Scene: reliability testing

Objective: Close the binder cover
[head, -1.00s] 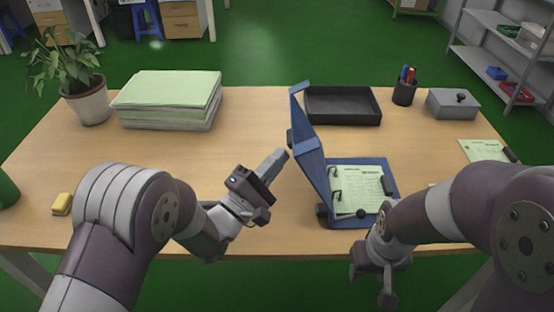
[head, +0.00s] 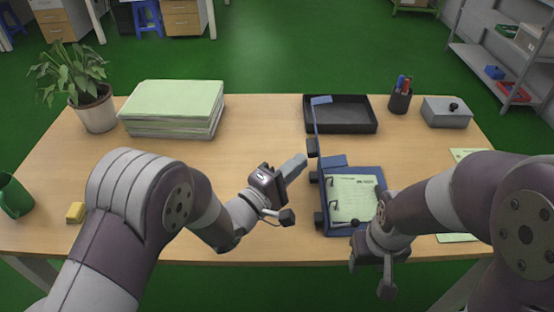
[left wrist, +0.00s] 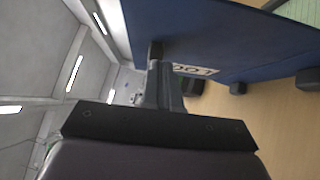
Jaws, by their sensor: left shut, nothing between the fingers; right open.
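The blue binder (head: 347,231) lies open on the desk, right of centre, with punched paper (head: 354,198) on its rings. Its cover (head: 316,124) stands up along the left side, seen nearly edge-on in the head view. In the left wrist view the cover's blue outer face (left wrist: 215,38) fills the top, with a partly hidden label. My left gripper (head: 300,162) is shut and empty, its fingertips at the cover's left side; in the left wrist view they look close to or touching it. My right gripper (head: 372,278) hangs open at the desk's front edge, near the binder's lower right.
A black tray (head: 341,128) sits behind the binder, with a pen cup (head: 400,97) and grey box (head: 447,111) to its right. A paper stack (head: 173,112), potted plant (head: 95,108), yellow block (head: 75,212) and green mug (head: 14,196) are on the left. The middle left desk is clear.

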